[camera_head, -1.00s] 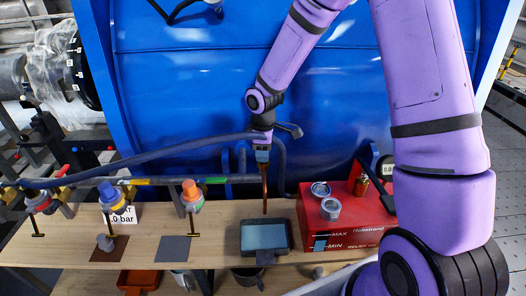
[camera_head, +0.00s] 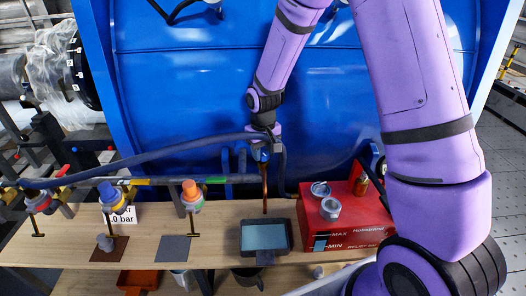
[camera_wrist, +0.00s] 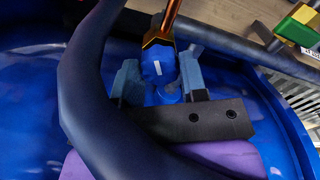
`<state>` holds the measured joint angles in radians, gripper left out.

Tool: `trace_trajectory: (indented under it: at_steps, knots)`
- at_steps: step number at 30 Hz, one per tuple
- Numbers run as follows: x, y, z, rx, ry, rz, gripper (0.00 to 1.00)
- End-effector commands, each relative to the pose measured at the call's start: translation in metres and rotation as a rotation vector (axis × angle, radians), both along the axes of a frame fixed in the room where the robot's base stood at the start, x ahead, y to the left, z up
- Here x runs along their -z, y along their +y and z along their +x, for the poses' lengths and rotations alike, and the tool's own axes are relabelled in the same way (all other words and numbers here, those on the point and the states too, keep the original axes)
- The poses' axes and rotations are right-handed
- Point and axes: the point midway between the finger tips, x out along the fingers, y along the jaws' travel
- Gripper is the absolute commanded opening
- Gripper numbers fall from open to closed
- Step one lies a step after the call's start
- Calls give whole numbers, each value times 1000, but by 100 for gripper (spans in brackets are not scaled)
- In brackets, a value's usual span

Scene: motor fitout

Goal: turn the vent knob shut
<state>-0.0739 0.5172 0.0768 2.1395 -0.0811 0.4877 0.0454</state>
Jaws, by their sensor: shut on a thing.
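The vent knob (camera_wrist: 158,72) is blue with a white mark and sits at the end of a copper pipe (camera_wrist: 170,18). In the wrist view it lies between the two blue-grey fingers of my gripper (camera_wrist: 162,84), which is shut on it. In the head view my gripper (camera_head: 263,146) is at the top of the vertical copper pipe (camera_head: 265,188), in front of the blue tank. The knob shows there only as a small blue patch (camera_head: 263,156), mostly hidden by the gripper. I cannot read from the mark how far the knob is turned.
A dark hose (camera_head: 150,162) passes close by my gripper. The wooden bench (camera_head: 215,215) below holds a dark tray (camera_head: 264,250) and a red box (camera_head: 345,222) with cans on it. Blue-topped (camera_head: 107,192) and orange-topped (camera_head: 191,190) valves stand to the left.

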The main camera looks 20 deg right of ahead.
Motion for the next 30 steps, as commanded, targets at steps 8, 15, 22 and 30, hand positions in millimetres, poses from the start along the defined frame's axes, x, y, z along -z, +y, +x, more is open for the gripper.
trace_trajectory:
  at_steps: [8, 15, 22, 30]
  knots:
    - [-1, 0, 1, 239, -3, 0, 16]
    - [-1, 0, 1, 389, -3, 0, 16]
    - [-1, 0, 1, 470, -3, 0, 16]
    - [-1, 0, 1, 497, -3, 1, 16]
